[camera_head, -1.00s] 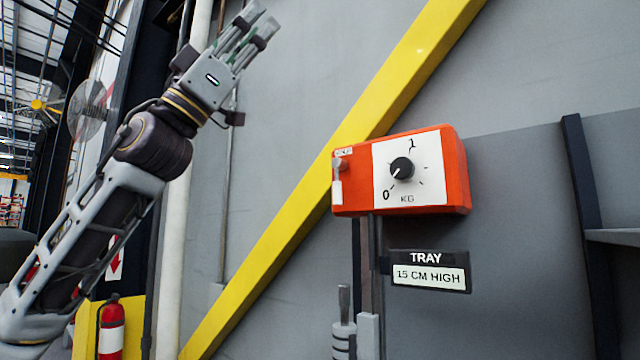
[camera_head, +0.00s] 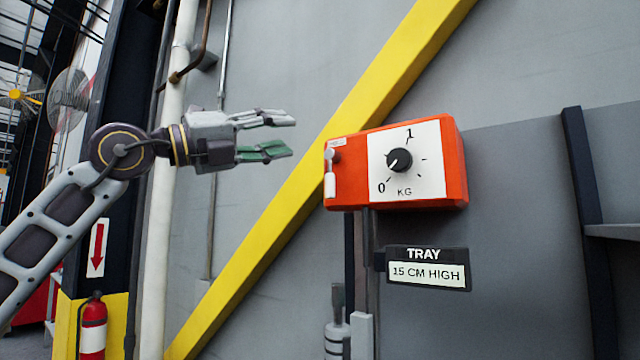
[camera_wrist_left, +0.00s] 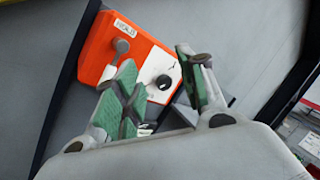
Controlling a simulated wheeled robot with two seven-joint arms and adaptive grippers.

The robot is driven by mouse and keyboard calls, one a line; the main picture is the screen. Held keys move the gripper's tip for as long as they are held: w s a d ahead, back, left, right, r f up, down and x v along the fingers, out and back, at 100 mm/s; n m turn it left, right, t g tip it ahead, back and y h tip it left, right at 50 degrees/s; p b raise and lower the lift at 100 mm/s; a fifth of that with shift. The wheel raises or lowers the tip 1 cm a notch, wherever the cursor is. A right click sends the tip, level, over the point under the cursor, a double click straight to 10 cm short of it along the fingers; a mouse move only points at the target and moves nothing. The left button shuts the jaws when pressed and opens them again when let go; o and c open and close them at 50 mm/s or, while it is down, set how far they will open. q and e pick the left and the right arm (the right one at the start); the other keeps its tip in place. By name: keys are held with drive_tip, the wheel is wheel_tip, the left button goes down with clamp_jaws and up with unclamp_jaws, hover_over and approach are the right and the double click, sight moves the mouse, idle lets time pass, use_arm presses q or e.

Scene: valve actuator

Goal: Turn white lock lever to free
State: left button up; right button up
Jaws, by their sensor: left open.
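The white lock lever (camera_head: 330,186) hangs down on the left end of the orange box (camera_head: 459,165), below a grey round pivot. In the left wrist view the lever (camera_wrist_left: 108,74) shows partly behind a finger, on the orange box (camera_wrist_left: 97,47). My left gripper (camera_head: 284,135) is open and empty, pointing right, a short way left of the box and slightly above the lever. Its green-padded fingers (camera_wrist_left: 160,62) are spread in the wrist view and appear apart from the box. My right gripper is not in view.
The box front has a black dial (camera_head: 399,160) marked 0, 1 and KG. A TRAY sign (camera_head: 428,268) hangs below. A yellow diagonal beam (camera_head: 300,180) crosses the grey wall behind. A grey cylinder (camera_head: 337,335) stands under the box. A fire extinguisher (camera_head: 92,328) is lower left.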

use_arm(q)
drive_tip(key=w+a+f+m+y, duration=0.1)
drive_tip(key=w+f+m+y, duration=0.2)
drive_tip(key=f+m, duration=0.3)
drive_tip(key=shift+w+a+m+t+y, duration=0.25)
drive_tip(key=shift+m+t+y, duration=0.15)
drive_tip(key=shift+m+y, duration=0.45)
drive_tip(key=shift+f, duration=0.1)
drive_tip(key=shift+w+d, duration=0.1)
drive_tip(key=shift+d, duration=0.05)
drive_tip(key=p, duration=0.2)
approach(327, 181)
drive_tip(key=x, duration=0.4)
drive_tip(key=p+x, duration=0.2)
drive_tip(key=x, duration=0.2)
drive_tip(key=shift+w+d, duration=0.25)
drive_tip(key=shift+w, duration=0.05)
drive_tip(key=shift+w+d+f, duration=0.1)
drive_tip(key=shift+w+d, duration=0.25)
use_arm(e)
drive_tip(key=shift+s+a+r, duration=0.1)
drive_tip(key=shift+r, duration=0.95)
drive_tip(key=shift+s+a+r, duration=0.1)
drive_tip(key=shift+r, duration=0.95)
